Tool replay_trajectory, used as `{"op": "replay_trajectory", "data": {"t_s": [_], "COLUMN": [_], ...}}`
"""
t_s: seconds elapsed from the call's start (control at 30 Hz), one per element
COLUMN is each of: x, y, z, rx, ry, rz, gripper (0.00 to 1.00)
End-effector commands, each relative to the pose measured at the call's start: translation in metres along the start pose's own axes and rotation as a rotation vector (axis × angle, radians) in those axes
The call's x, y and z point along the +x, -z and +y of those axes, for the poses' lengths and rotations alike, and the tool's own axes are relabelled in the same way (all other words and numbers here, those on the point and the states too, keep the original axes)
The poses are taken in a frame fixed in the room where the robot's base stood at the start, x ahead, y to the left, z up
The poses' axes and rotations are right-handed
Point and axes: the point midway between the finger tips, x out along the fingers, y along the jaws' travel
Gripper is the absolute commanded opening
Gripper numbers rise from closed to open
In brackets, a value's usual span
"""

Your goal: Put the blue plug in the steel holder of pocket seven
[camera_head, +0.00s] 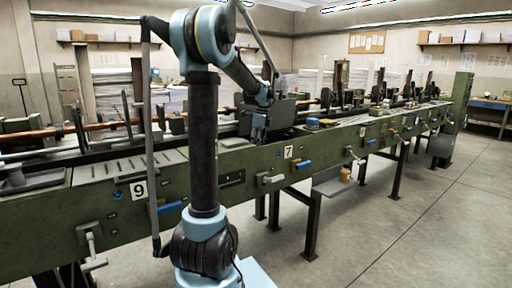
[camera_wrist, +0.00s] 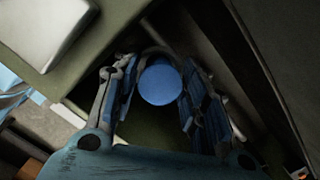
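The blue plug shows its round end in the wrist view (camera_wrist: 160,85), between the fingertips of my gripper (camera_wrist: 160,92). The fingers stand close on both sides of it; I cannot tell whether they press on it. A thin grey curved edge shows just behind the plug; I cannot tell if it is the steel holder. In the head view my gripper (camera_head: 259,136) points down over the green machine's front edge, left of and above the number 7 plate (camera_head: 288,152). The plug cannot be made out there.
The long green machine (camera_head: 130,205) runs across the head view, with a number 9 plate (camera_head: 138,189) to the left. A dark grey panel (camera_head: 282,116) stands close behind my gripper. A blue handle (camera_head: 304,165) sticks out right of plate 7. The floor (camera_head: 420,220) at right is clear.

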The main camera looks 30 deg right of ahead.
Motion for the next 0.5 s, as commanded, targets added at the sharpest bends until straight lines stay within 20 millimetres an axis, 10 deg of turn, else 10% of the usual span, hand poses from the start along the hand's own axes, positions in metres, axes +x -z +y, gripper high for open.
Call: {"op": "replay_trajectory", "data": {"t_s": [0.5], "x": [-0.075], "y": [-0.001], "z": [0.0], "rx": [0.0], "ry": [0.0], "rz": [0.0], "gripper": [0.4]}}
